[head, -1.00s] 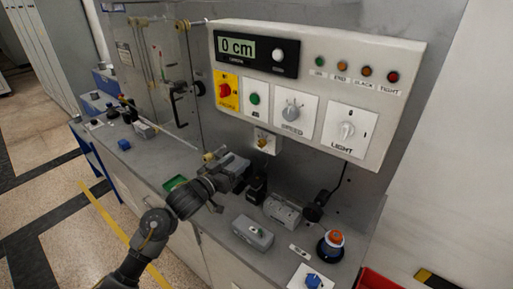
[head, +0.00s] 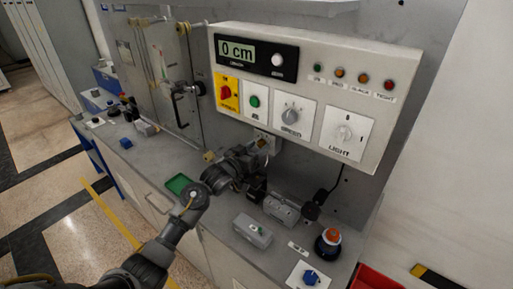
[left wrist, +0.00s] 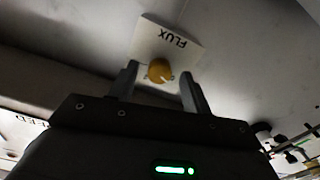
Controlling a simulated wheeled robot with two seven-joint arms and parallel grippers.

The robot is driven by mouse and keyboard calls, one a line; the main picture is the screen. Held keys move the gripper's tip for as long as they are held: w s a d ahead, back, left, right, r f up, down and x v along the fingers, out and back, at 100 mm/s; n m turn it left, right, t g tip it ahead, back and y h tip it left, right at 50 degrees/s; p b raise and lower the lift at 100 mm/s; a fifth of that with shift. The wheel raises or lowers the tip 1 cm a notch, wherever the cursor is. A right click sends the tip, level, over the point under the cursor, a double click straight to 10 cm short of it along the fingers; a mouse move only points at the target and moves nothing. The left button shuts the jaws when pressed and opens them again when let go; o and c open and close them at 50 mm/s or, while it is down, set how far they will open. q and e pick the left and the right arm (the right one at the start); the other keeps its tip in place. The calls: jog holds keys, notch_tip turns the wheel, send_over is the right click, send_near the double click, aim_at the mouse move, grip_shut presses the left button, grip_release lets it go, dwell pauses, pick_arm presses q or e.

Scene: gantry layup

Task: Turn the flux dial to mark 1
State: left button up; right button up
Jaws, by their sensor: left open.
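The flux dial is a small yellow knob (left wrist: 159,70) on a white plate (left wrist: 165,42) labelled FLUX, upside down in the left wrist view. A pale line shows on the knob, but I cannot read the mark it points to. In the head view the plate (head: 262,136) sits low on the grey wall under the control panel, partly hidden by my gripper. My left gripper (head: 262,150) is open. In the left wrist view its two fingers (left wrist: 158,76) stand on either side of the knob, with gaps showing. My right gripper is not in view.
The white control panel (head: 300,70) overhangs the dial, with a speed knob (head: 291,115) and light switch (head: 345,133).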

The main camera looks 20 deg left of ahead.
pick_arm(q)
jog(key=c, duration=1)
jog(key=shift+m, duration=0.3)
jog(key=m+b, duration=0.2)
jog(key=m, duration=0.3)
jog(key=shift+m+b, duration=0.6)
jog(key=shift+m, duration=1)
